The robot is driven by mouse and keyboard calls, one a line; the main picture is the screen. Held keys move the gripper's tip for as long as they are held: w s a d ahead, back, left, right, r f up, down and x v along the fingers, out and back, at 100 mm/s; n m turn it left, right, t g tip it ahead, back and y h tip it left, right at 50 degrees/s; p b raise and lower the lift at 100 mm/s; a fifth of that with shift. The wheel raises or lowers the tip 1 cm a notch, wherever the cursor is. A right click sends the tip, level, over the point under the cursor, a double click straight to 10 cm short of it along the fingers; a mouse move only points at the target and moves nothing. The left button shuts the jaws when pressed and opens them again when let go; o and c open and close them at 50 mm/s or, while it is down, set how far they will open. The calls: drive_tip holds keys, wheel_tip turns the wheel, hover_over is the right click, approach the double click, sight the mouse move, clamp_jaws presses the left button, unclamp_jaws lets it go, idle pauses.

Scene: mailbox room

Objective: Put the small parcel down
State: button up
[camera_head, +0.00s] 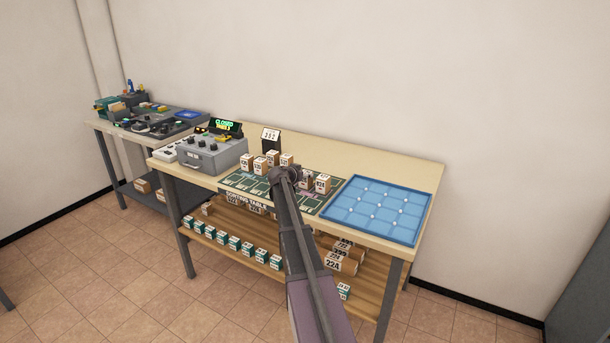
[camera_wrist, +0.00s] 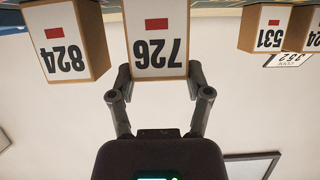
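Small parcel 726 (camera_wrist: 158,38), a box with a white face and a red mark, is between the fingers of my gripper (camera_wrist: 158,78) in the upside-down wrist view. The fingers lie against its two sides. Parcel 824 (camera_wrist: 65,45) stands close beside it. Parcel 531 (camera_wrist: 268,30) is on the other side, with a gap. In the head view my arm hides most of the gripper above the green sorting mat (camera_head: 238,182). I cannot tell whether parcel 726 touches the mat, as its far end is cut off in the wrist view.
Several small parcels (camera_head: 322,183) stand around the gripper. A blue gridded tray (camera_head: 335,208) lies right of the mat. A grey machine (camera_head: 215,155) with a lit sign is on the left, and a dark number stand (camera_head: 271,138) is behind. The lower shelf (camera_head: 270,285) holds more boxes.

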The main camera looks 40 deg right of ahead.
drive_tip(key=o, duration=0.4)
drive_tip(key=shift+r, duration=0.15)
drive_tip(key=p+v, duration=0.5)
drive_tip(key=v, duration=0.7)
drive_tip(key=shift+s, duration=0.1)
idle(0.6)
drive_tip(key=s+a+f+n+g+y, duration=0.1)
drive_tip(key=s+a+f+n+y, duration=0.2)
drive_tip(key=s+a, duration=0.6)
drive_tip(key=s+a+f+n+g+y, duration=0.2)
drive_tip(key=s+a, duration=0.7)
drive_tip(key=a, duration=0.9)
drive_tip(key=s+a+f+n+g+y, duration=0.2)
drive_tip(key=s+a+f+n+y, duration=0.4)
drive_tip(key=a, duration=0.8)
drive_tip(key=shift+s+f+n+y, duration=0.2)
drive_tip(key=shift+s+n+y, duration=0.6)
drive_tip(key=shift+s+n, duration=0.6)
